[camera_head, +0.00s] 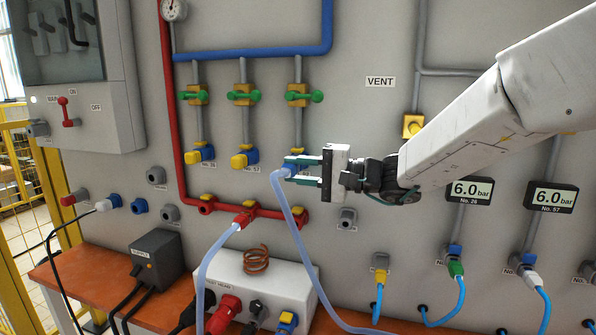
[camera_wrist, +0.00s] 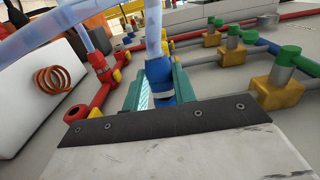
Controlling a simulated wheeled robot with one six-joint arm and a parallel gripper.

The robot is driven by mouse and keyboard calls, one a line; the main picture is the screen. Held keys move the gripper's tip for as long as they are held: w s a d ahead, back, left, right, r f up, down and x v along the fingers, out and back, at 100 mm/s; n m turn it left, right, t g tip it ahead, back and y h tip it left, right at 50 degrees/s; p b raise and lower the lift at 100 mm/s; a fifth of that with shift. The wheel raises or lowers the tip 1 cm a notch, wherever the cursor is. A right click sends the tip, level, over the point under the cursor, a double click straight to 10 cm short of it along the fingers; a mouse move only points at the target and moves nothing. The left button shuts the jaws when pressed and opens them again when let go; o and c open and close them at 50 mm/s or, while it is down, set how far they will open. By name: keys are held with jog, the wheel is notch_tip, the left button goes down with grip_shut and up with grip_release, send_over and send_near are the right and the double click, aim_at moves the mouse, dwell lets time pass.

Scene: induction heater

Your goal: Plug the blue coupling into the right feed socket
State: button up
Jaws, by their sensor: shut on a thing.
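The blue coupling (camera_wrist: 160,82) is between the teal fingers of my gripper (camera_wrist: 158,92) in the wrist view, with a translucent hose rising from it. In the head view my gripper (camera_head: 292,170) is shut on it at the lower end of the rightmost feed pipe (camera_head: 298,127). The right feed socket is mostly hidden behind the fingers and coupling. I cannot tell whether the coupling is seated in it or just in front of it. The hose (camera_head: 299,235) arcs down from the coupling past the white heater box.
Two other feed outlets (camera_head: 200,155) (camera_head: 244,160) with yellow and blue ends are to the left. The red manifold (camera_head: 267,210) runs below, with a red coupling (camera_head: 242,221) and hose on it. A white box (camera_head: 263,268) with a copper coil (camera_head: 256,259) stands on the bench.

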jog(key=shift+w+d, duration=0.15)
jog(key=shift+w, duration=0.25)
jog(key=o, duration=1)
